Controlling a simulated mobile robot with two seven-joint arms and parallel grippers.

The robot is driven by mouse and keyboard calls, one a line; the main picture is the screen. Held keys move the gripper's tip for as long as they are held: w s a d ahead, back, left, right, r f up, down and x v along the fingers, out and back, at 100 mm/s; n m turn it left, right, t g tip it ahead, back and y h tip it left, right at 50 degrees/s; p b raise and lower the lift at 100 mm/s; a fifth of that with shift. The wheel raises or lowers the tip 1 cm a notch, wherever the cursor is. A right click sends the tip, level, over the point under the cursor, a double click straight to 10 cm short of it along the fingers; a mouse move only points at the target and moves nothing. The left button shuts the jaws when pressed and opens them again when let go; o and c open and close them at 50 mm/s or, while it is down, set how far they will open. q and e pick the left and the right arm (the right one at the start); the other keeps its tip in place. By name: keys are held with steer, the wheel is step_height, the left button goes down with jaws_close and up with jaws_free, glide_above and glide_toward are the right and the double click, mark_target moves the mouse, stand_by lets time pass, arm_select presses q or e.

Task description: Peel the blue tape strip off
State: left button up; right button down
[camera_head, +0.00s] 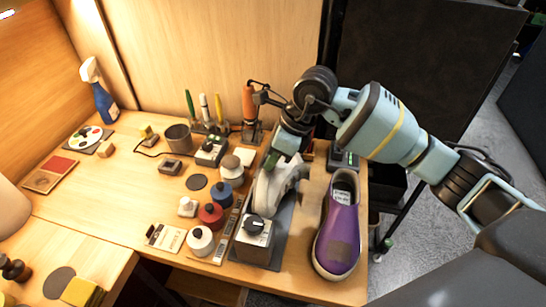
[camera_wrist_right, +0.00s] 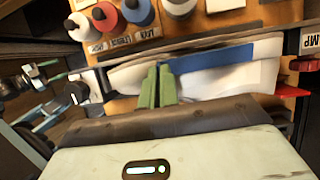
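The blue tape strip (camera_wrist_right: 215,56) runs along the side of a white-and-grey sneaker (camera_wrist_right: 252,75) in the right wrist view. In the head view this sneaker (camera_head: 268,190) sits on a grey stand (camera_head: 257,240), partly covered by my right arm. My right gripper (camera_head: 281,152) reaches down onto it from above. In the wrist view its two green fingers (camera_wrist_right: 159,72) are close together, with the tips at the strip's left end, and look shut on it. The tape is not clear in the head view. My left gripper is not in view.
A purple sneaker (camera_head: 338,233) stands at the table's right edge. Several capped bottles, including a red one (camera_head: 211,215), stand left of the stand. A dark cup (camera_head: 178,137) and a spray bottle (camera_head: 101,100) are farther left. Bare wood (camera_head: 120,190) lies at the middle left.

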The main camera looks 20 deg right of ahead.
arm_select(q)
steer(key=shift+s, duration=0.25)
arm_select(e)
steer(key=shift+r, duration=0.2)
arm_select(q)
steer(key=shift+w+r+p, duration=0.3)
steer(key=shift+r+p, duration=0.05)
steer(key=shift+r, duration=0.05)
arm_select(e)
steer(key=shift+d+r, duration=0.1)
steer(key=shift+r, duration=0.3)
steer(key=shift+r, duration=0.3)
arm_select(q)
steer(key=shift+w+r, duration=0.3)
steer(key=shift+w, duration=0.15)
arm_select(e)
steer(key=shift+d, duration=0.1)
arm_select(q)
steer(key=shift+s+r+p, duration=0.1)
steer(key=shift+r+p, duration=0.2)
steer(key=shift+p, duration=0.1)
arm_select(e)
steer(key=shift+d+r, duration=0.1)
steer(key=shift+r, duration=0.45)
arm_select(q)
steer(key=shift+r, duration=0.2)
arm_select(e)
steer(key=shift+r, duration=0.25)
